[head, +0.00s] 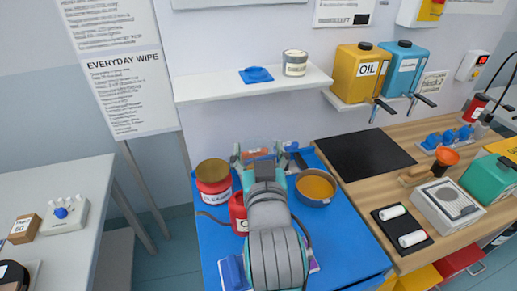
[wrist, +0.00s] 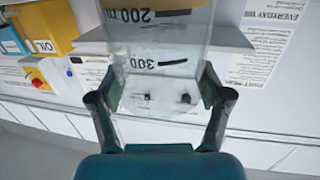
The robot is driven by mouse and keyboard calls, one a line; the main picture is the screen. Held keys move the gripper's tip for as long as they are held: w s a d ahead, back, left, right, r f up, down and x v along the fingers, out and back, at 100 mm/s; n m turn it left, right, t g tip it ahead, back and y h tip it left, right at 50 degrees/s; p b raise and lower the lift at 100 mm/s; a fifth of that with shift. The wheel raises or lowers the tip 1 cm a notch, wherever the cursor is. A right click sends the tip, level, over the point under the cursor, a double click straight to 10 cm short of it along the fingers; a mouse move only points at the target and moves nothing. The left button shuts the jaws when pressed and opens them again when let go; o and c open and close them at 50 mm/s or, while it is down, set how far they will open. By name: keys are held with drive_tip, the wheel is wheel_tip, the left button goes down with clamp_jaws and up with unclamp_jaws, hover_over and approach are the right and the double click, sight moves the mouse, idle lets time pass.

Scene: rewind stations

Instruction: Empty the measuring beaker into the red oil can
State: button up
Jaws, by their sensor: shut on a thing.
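The clear measuring beaker (wrist: 155,35) with black 200 and 300 marks is between the two fingers of my gripper (wrist: 160,92) in the wrist view. The fingers press on its sides. I cannot tell how much liquid is in it. In the head view my gripper (head: 260,152) is over the far part of the blue mat, and the beaker cannot be made out there. The red oil can (head: 237,213) seems to be the small red container on the mat, left of my arm and partly hidden by it.
A red cleaner tin (head: 213,183) with a tan lid stands at the left of the blue mat (head: 335,250). A grey pan (head: 316,187) with amber contents stands at the right. A white shelf (head: 215,85) hangs behind. Yellow (head: 357,72) and blue (head: 401,68) cans sit on another shelf.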

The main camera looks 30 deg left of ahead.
sight(250, 166)
drive_tip(key=shift+s, duration=0.1)
drive_tip(key=shift+r+n, duration=0.25)
drive_tip(key=shift+n, duration=0.75)
drive_tip(key=shift+n+t+y, duration=0.3)
drive_tip(key=shift+n, duration=0.8)
drive_tip(key=n, duration=0.3)
drive_tip(key=f+n+y, duration=0.1)
drive_tip(key=shift+s+a+n, duration=0.2)
drive_tip(key=shift+s+n, duration=0.1)
drive_tip(key=shift+s+a+f+n+y, duration=0.1)
drive_tip(key=shift+s+f+n+y, duration=0.1)
drive_tip(key=shift+f+n, duration=0.5)
drive_tip(key=shift+s+a+f+n+y, duration=0.15)
drive_tip(key=shift+f+n+y, duration=0.1)
drive_tip(key=shift+n, duration=0.7)
drive_tip(key=shift+s+a+f+n+y, duration=0.15)
drive_tip(key=shift+f+n, duration=0.35)
drive_tip(key=shift+n, duration=0.35)
drive_tip(key=shift+w, duration=0.1)
drive_tip(key=shift+s+a+f+n+y, duration=0.15)
drive_tip(key=shift+s+f+n, duration=0.1)
drive_tip(key=shift+f+n, duration=0.6)
drive_tip(key=shift+s+a+f+n+y, duration=0.2)
drive_tip(key=shift+f+n, duration=0.35)
drive_tip(key=shift+n, duration=0.6)
idle(0.5)
